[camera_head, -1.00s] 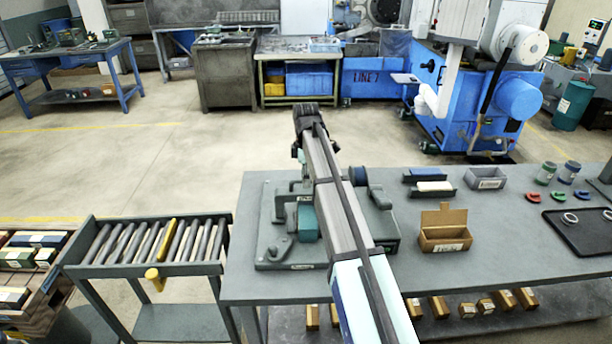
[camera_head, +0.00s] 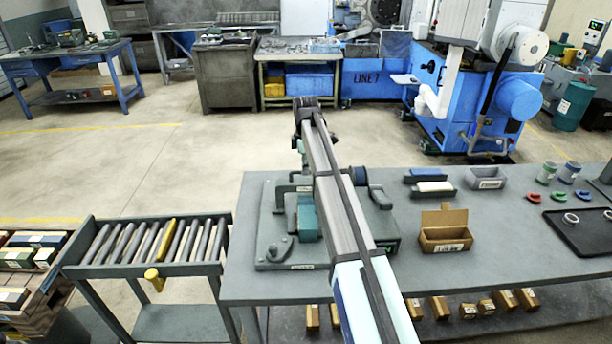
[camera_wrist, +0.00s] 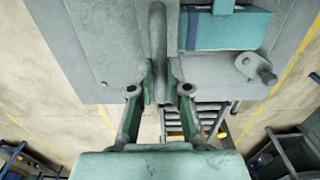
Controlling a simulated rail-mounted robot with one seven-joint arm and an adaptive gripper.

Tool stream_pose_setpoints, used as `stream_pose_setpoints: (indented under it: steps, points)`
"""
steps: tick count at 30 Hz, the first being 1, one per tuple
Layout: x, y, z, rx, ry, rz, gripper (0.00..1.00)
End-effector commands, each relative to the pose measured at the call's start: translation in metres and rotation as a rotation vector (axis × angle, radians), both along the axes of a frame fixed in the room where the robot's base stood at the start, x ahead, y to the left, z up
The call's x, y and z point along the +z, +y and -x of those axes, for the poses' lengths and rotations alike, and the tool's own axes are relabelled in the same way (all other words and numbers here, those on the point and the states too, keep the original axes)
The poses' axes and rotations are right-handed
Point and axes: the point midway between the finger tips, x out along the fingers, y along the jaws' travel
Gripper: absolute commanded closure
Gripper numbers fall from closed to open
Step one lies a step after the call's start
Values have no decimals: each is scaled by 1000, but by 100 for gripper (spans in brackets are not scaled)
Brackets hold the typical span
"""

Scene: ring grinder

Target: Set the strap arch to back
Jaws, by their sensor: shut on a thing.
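The strap arch (camera_head: 291,188), a grey bent bar, stands at the left side of the grey fixture (camera_head: 262,240) on the bench. In the wrist view the bar (camera_wrist: 157,45) runs up the picture from between my fingers. My gripper (camera_wrist: 160,88) is shut on this bar, a finger pad on either side. In the head view my arm hides much of the gripper and part of the arch. The teal block (camera_head: 308,220) sits on the fixture close to the arch; it also shows at the top right of the wrist view (camera_wrist: 235,28).
A small lever (camera_head: 281,250) stands on the fixture's front left; the wrist view shows it too (camera_wrist: 256,68). A brown open box (camera_head: 444,232) stands on the bench to the right. A roller rack (camera_head: 150,242) stands left of the bench.

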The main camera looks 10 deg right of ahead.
Motion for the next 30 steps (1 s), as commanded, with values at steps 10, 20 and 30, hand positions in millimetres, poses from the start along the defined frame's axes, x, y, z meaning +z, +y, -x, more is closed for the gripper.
stream_pose_setpoints:
  steps: [10, 20, 30]
  points:
    - [-1, -13, -91, -1, -2, 0, 100]
    - [0, -17, -113, 0, -4, 1, 100]
    - [1, -17, -114, 0, -6, 1, 58]
